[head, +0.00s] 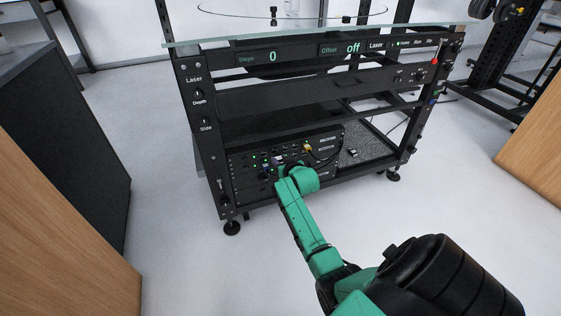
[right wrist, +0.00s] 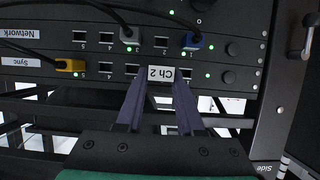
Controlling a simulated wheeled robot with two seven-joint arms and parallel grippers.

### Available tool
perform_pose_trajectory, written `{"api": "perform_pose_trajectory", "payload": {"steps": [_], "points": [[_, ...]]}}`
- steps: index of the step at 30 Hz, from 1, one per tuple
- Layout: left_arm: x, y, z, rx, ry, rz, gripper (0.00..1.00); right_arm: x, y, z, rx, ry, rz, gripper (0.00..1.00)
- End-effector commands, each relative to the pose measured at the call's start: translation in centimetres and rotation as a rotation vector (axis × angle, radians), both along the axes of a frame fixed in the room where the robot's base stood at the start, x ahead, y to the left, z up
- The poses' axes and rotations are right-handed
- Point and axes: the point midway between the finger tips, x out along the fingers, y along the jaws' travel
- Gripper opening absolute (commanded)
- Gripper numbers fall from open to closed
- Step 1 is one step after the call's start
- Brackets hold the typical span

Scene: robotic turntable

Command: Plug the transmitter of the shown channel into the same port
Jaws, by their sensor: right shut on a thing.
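A transmitter with a white "Ch 2" label (right wrist: 162,75) shows in the right wrist view, upside down. My right gripper (right wrist: 161,88) is shut on it with two purple fingers. It lies over the lower "Sync" row, between ports 3 and 1, covering the port 2 place. I cannot tell whether it is seated in a port. The black port panel (head: 242,186) is low in the rack in the head view, where my right gripper (head: 284,174) reaches its front. An empty "Network" port 2 (right wrist: 161,41) shows just above the label. My left gripper is not in view.
A yellow plug (right wrist: 70,65) is at Sync 5. A grey plug (right wrist: 130,36) and a blue plug (right wrist: 193,41) are in the Network row, with black cables above. The rack's side post (right wrist: 268,110) stands to the right. A small dark item (head: 352,153) lies on the rack's lower shelf.

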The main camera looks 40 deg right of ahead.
Motion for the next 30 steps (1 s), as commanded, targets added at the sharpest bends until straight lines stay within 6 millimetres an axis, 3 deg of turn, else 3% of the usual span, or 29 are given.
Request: {"api": "perform_pose_trajectory", "payload": {"steps": [27,28,30], "points": [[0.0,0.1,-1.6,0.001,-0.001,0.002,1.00,2.2,-0.8,0.0,0.000,-0.001,0.000,0.00],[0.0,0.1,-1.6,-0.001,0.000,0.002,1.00,2.2,-0.8,0.1,0.000,-0.001,0.000,0.44],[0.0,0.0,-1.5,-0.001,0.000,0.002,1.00,2.2,-0.8,0.1,0.000,-0.001,0.000,0.71]]}}
